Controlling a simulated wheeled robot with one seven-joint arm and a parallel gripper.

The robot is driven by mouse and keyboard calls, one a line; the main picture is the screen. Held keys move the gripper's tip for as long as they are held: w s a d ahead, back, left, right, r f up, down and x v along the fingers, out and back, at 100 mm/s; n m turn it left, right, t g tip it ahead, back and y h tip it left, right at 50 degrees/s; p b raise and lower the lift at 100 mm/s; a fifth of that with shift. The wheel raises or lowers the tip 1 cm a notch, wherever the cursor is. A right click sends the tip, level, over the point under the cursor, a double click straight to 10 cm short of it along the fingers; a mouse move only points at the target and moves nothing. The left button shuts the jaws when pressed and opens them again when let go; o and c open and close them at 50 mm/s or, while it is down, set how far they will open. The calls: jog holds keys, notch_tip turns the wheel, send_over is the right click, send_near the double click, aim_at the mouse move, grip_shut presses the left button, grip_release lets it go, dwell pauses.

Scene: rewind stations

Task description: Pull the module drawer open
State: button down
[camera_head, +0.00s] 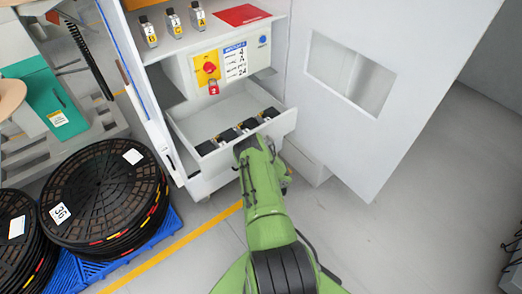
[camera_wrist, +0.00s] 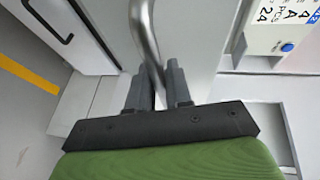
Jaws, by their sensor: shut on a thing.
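The module drawer (camera_head: 285,124) is a white, shallow drawer low in the cabinet. It stands pulled out, and several dark modules (camera_head: 228,135) show inside it. In the wrist view a grey metal bar handle (camera_wrist: 145,32) curves down between the two dark fingers of my gripper (camera_wrist: 157,88). My gripper is shut on this handle. In the head view my green arm reaches to the drawer's front, and its wrist hides the handle and the fingers.
Above the drawer are a panel with a red knob (camera_head: 208,68) and a shelf with several modules (camera_head: 172,22). An open cabinet door (camera_head: 400,60) stands at the right. Stacked black reels (camera_head: 105,195) on a blue pallet stand at the left. The floor right of my arm is clear.

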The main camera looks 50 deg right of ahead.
jog(key=shift+s, duration=0.2)
jog(key=shift+a, duration=0.1)
jog(key=c, duration=1.1)
grip_release()
jog(key=p+v, duration=0.9)
jog(key=v, duration=0.6)
jog(key=shift+s+a+r, duration=0.15)
jog(key=shift+s, duration=0.15)
